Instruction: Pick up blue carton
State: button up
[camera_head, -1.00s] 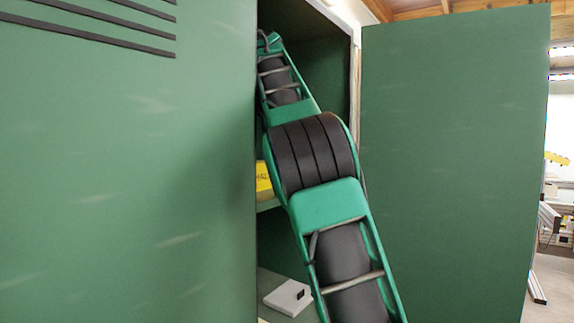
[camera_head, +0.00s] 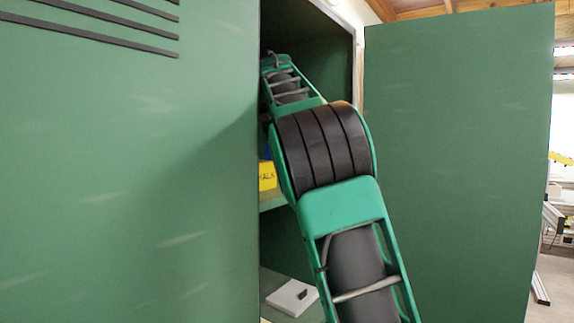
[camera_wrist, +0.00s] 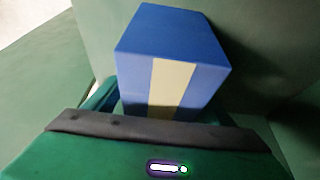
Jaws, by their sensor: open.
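The blue carton (camera_wrist: 195,40) with a pale yellow stripe stands just ahead of my gripper (camera_wrist: 160,106) in the wrist view. My gripper is open, with its green fingers at the left and right of the carton's near end. The fingertips are partly hidden, so I cannot tell whether they touch it. In the head view my gripper is hidden behind my arm and the left door. A small blue patch, perhaps the carton, shows there beside my arm, above a yellow box.
My arm reaches into a green cabinet between its left door (camera_head: 120,180) and right door (camera_head: 455,160). The yellow box (camera_head: 267,176) with black lettering sits on a shelf (camera_head: 272,202). A white flat object (camera_head: 291,297) lies on the lower shelf.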

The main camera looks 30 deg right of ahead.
jog(key=c, duration=1.4)
jog(key=shift+r, duration=0.2)
